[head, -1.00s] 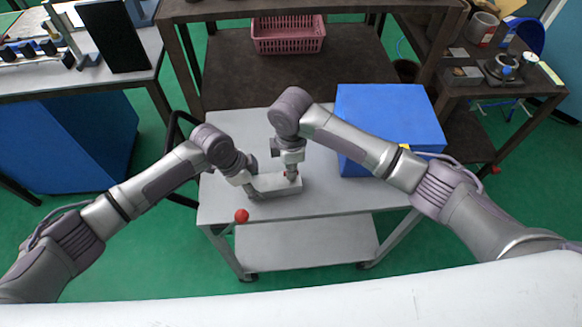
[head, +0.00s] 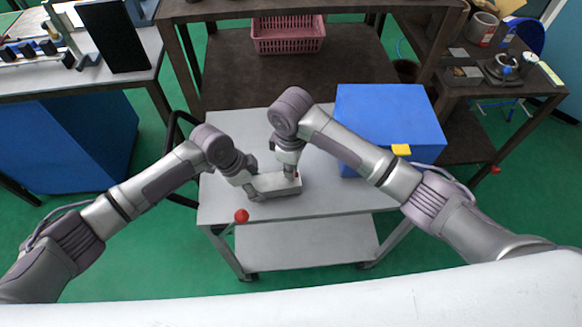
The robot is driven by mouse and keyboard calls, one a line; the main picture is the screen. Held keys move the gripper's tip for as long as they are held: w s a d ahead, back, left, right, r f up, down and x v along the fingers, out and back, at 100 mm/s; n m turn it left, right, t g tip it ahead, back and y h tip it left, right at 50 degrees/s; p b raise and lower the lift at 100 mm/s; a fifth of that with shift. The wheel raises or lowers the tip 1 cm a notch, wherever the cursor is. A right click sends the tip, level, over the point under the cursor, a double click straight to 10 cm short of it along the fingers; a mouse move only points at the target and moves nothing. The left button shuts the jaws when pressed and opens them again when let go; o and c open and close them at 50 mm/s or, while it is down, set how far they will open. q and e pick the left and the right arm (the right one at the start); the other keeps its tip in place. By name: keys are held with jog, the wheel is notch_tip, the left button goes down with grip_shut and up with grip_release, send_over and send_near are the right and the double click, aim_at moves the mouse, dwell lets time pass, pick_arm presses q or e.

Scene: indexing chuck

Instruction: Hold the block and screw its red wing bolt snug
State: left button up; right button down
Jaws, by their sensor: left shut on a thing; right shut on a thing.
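The pale grey block (head: 278,183) lies on the top of the grey cart (head: 330,195). My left gripper (head: 254,192) is shut on the left end of the block. My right gripper (head: 289,174) points down at the block's right part from above and is shut on the red wing bolt there. Only a speck of red shows beside its fingers (head: 297,175); the rest of the bolt is hidden by the gripper. How deep the bolt sits cannot be seen.
A large blue box (head: 385,110) stands on the cart's right side, under my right forearm, with a small yellow piece (head: 401,150) by it. A red ball-shaped knob (head: 241,215) is at the cart's front left edge. The front right of the cart top is clear.

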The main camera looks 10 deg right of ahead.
jog(key=c, duration=1.3)
grip_release()
notch_tip(320, 180, up, 12)
jog(key=shift+r, duration=0.1)
